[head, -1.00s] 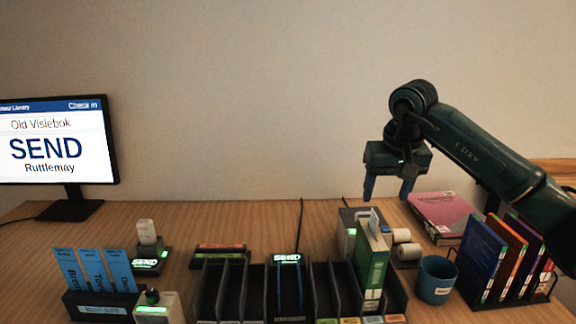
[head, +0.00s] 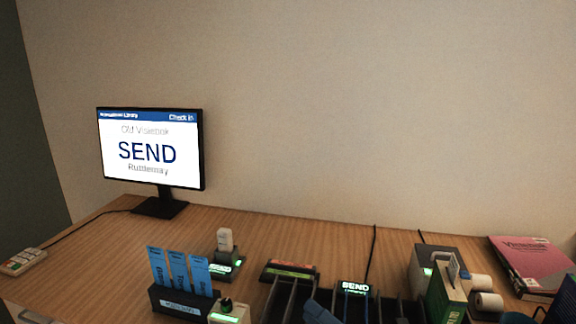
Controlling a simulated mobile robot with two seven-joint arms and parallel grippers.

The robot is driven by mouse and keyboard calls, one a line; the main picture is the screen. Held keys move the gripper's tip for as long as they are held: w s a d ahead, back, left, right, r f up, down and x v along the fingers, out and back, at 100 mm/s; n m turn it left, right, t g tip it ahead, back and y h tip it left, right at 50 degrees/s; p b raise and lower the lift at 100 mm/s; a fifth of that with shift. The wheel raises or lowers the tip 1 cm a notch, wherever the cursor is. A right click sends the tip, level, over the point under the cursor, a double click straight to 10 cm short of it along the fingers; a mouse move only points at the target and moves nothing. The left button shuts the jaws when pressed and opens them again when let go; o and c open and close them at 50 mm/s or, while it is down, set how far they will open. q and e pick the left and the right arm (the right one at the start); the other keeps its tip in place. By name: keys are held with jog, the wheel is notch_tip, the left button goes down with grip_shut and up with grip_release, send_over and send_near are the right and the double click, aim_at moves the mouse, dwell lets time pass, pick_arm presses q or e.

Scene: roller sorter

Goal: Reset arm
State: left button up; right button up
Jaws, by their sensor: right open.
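My right arm is no longer in the upper part of the head view. A blue fingertip that appears to belong to my right gripper (head: 319,312) shows at the bottom edge, in front of the dark slotted sorter (head: 277,302). The rest of that gripper is cut off below the frame. It is open, and nothing shows in it. My left gripper is not in view.
A monitor (head: 150,148) reading SEND stands at the back left. Blue cards (head: 178,272) stand in a holder at the front. A green book (head: 446,298) stands upright at right, near paper rolls (head: 482,283) and a pink book (head: 530,262). The left tabletop is largely clear.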

pick_arm(q)
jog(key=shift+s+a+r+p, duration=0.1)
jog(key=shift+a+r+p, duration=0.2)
jog(key=shift+p, duration=0.55)
pick_arm(e)
jog(key=s+d+f+m+h, duration=0.3)
jog(key=f+m, duration=0.4)
jog(key=m, duration=0.3)
jog(key=s+d+f+m+g+h, duration=0.1)
jog(key=s+d+f+m+h, duration=0.2)
jog(key=s+f+m+h, duration=0.3)
jog(key=s+d+f+m+g+h, duration=0.1)
jog(key=s+d+f+m+h, duration=0.2)
jog(key=f+m, duration=0.5)
jog(key=s+m+h, duration=0.1)
jog(key=s+m, duration=0.1)
jog(key=m, duration=0.4)
jog(key=shift+s+f+h, duration=0.35)
jog(key=shift+s+h, duration=0.05)
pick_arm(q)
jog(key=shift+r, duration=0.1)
pick_arm(e)
jog(key=shift+d, duration=0.1)
